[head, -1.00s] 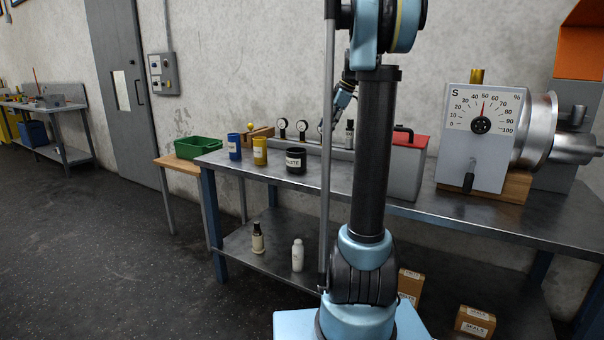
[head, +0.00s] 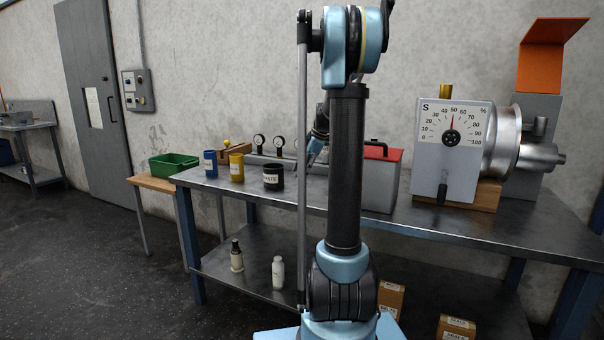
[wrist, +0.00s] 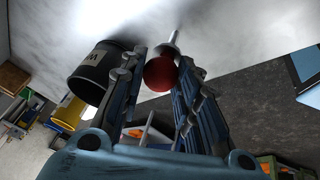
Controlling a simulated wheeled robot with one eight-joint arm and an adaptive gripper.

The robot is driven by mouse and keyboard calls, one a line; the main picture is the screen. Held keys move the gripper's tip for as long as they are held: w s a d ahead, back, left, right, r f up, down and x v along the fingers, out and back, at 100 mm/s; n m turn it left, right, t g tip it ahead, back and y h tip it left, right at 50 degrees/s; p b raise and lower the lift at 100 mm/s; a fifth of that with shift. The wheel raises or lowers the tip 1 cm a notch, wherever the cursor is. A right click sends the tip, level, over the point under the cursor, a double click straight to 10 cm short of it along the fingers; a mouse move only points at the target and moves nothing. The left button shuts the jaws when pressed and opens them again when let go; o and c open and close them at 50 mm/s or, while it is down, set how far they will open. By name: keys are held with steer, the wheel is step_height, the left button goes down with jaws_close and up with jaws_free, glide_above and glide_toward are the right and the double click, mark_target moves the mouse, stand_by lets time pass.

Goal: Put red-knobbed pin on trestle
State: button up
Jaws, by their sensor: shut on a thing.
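In the wrist view my gripper (wrist: 163,57) is shut on the red-knobbed pin. Its round red knob (wrist: 160,74) sits between the fingers, and a short pale metal shank shows beyond it. In the head view my gripper is mostly hidden behind my arm column, above the bench's back part, and the pin cannot be made out. A small wooden-topped table (head: 150,184), likely the trestle, stands at the left end of the steel bench and carries a green bin (head: 173,164).
On the steel bench (head: 400,215) stand a blue pot (head: 210,164), a yellow pot (head: 236,167), a black labelled pot (head: 273,177), gauges, a red-lidded box (head: 380,180) and a dial machine (head: 450,150). The black pot (wrist: 95,80) is close beside my fingers in the wrist view.

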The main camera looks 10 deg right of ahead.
steer(key=shift+f, duration=0.25)
steer(key=o, duration=1.1)
